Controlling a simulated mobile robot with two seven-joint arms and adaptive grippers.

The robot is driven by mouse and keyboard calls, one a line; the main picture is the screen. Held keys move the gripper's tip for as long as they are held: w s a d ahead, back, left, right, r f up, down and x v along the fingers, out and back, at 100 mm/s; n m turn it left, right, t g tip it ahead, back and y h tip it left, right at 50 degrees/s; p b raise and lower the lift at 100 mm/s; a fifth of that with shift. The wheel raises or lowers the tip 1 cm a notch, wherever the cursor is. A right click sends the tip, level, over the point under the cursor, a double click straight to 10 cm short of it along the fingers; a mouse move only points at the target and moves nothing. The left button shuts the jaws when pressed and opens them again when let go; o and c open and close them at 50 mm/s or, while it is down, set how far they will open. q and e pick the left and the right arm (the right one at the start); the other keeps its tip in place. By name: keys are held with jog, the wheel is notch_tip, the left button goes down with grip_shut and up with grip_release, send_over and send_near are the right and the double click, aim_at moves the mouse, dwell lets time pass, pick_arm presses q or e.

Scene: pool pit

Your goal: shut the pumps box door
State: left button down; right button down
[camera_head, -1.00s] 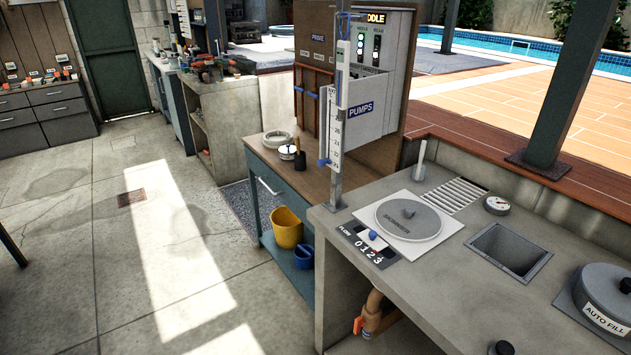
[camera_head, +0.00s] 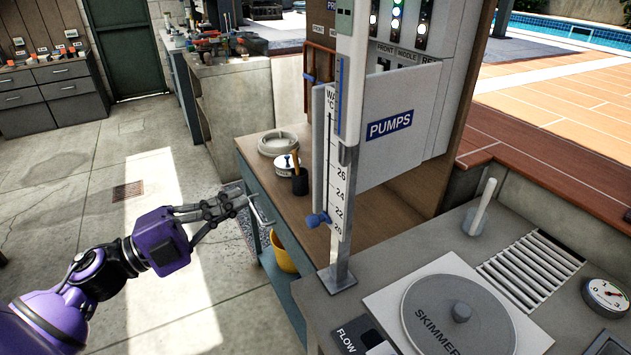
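The pumps box door (camera_head: 375,160) is a pale panel with a blue PUMPS label, at the centre right. It stands swung out from the tall control board (camera_head: 462,110), so it is open. A white gauge post (camera_head: 340,170) stands in front and hides part of its left side. My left gripper (camera_head: 246,195) is low on the left, next to the bench's front edge and drawer handle, well apart from the door. Its fingers look parted and empty. My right gripper is not in view.
A grey counter (camera_head: 400,262) with a skimmer lid (camera_head: 460,318) and grate fills the right front. The floor at left is clear.

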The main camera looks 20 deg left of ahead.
pick_arm(q)
jog(key=s+d+r+m+g+h, duration=0.35)
jog(key=r+m+g, duration=0.2)
jog(key=m, duration=0.25)
send_near(325, 187)
jog(key=shift+g, duration=0.35)
jog(key=x, duration=0.5)
jog(key=shift+w+d+r, duration=0.1)
jog(key=shift+w+r, duration=0.15)
jog(key=shift+w, duration=0.1)
jog(key=shift+w+d+p, duration=0.1)
jog(key=shift+d+p, duration=0.1)
jog(key=shift+p, duration=0.1)
jog(key=shift+f, duration=0.1)
jog(key=shift+w+a+g, duration=0.15)
jog(key=shift+a+g, duration=0.15)
